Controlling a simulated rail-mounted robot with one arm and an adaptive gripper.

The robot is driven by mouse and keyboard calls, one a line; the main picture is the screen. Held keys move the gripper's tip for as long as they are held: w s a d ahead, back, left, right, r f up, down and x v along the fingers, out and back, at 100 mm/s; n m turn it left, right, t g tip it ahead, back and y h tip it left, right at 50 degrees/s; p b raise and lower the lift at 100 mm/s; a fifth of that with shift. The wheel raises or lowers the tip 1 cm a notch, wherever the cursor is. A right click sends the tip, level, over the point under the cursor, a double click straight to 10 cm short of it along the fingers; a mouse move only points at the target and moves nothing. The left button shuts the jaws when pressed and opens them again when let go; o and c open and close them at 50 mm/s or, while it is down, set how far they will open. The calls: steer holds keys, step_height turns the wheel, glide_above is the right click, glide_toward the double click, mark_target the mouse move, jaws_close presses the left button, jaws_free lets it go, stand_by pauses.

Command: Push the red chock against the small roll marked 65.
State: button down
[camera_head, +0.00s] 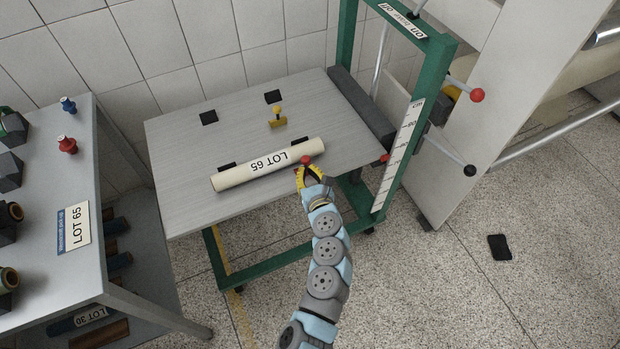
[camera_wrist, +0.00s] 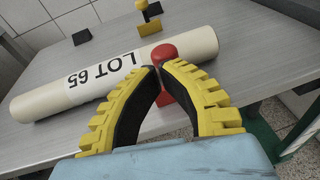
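A cream roll marked LOT 65 (camera_head: 245,172) lies on the grey table, and it also shows in the wrist view (camera_wrist: 60,100). The red chock (camera_head: 305,160) is at the near side of the roll's right end; its round knob (camera_wrist: 163,52) shows in the wrist view, close to the roll. Whether chock and roll touch is hidden by the fingers. My gripper (camera_head: 308,170) has yellow-backed fingers with black pads, its tips (camera_wrist: 162,68) nearly together around the chock below the knob. A yellow chock (camera_head: 277,117) stands behind the roll.
Black pads (camera_head: 208,117) lie on the grey table (camera_head: 185,190). A dark bar (camera_head: 360,105) and green frame (camera_head: 402,120) bound the table's right side. A side table at left (camera_head: 35,250) holds a blue (camera_head: 68,104) and a red knobbed piece (camera_head: 67,144). Table space left of the roll is clear.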

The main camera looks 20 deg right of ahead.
mark_target(303, 163)
steer(key=shift+w+d+f, duration=0.1)
steer(key=shift+w+f, duration=0.05)
steer(key=shift+w, duration=0.3)
steer(key=shift+r+x, duration=0.2)
steer(key=shift+x, duration=0.8)
steer(key=shift+w+a, duration=0.2)
steer(key=shift+w, duration=0.25)
steer(key=shift+r+p, duration=0.1)
steer(key=shift+p, duration=0.25)
